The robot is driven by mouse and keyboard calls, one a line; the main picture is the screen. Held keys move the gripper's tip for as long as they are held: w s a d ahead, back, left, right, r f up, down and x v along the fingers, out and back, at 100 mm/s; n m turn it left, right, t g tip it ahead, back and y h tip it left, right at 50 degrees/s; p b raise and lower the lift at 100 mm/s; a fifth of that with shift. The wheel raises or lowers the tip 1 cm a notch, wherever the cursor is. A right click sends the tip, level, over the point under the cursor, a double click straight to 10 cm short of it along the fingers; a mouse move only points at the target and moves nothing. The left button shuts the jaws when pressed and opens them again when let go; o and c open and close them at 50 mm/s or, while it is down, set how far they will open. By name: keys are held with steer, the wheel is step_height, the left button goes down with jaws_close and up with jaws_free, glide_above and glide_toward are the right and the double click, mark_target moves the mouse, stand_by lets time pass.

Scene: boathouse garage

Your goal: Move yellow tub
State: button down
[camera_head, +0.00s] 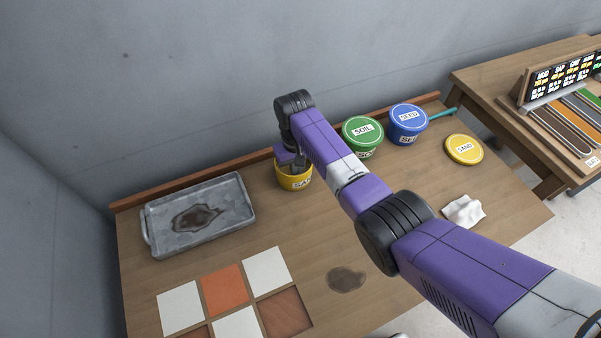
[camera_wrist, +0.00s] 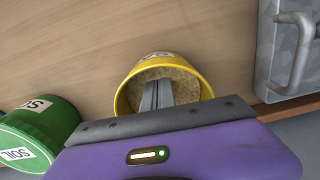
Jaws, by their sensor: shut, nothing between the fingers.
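The yellow tub (camera_head: 294,181) stands open on the wooden table (camera_head: 340,220) near its back edge, with a partly hidden label. In the wrist view the yellow tub (camera_wrist: 209,92) holds tan sand. My gripper (camera_head: 296,168) is over the tub, and its arm hides part of it. In the wrist view the fingers of my gripper (camera_wrist: 157,105) are together and empty, reaching over the tub's opening. I cannot tell whether the fingertips touch the sand. A yellow lid (camera_head: 464,150) marked SAND lies on the table at the right.
A grey metal tray (camera_head: 240,228) with a dark stain stands left of the tub. A green SOIL tub (camera_head: 362,137) and a blue SEED tub (camera_head: 408,124) stand right of it. A white cloth (camera_head: 463,211) and tile squares (camera_head: 224,290) lie nearer the front.

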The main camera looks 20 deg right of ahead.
step_height(320, 180, up, 10)
steer(key=shift+w+f, duration=0.25)
steer(key=shift+w, duration=0.05)
steer(key=shift+w, duration=0.1)
steer(key=w+a+r+t, duration=0.2)
steer(key=w+r+t, duration=0.2)
steer(key=w+t, duration=0.5)
steer(key=s+t, duration=0.1)
steer(key=s+a+t, duration=0.1)
steer(key=s, duration=0.1)
steer(key=s+t+y, duration=0.1)
steer(key=s, duration=0.1)
steer(key=shift+a+f+t, duration=0.1)
steer(key=shift+a+t, duration=0.2)
steer(key=shift+a, duration=0.05)
steer(key=s+d+r, duration=0.1)
steer(key=s+r, duration=0.1)
steer(key=s, duration=1.4)
steer(key=s+d+r+t, duration=0.1)
steer(key=s+r, duration=0.1)
steer(key=s, duration=1.4)
steer(key=s+d+r+t+h, duration=0.1)
steer(key=s+r, duration=0.2)
steer(key=s, duration=1.3)
steer(key=shift+s+n, duration=0.3)
steer(key=shift+s, duration=0.05)
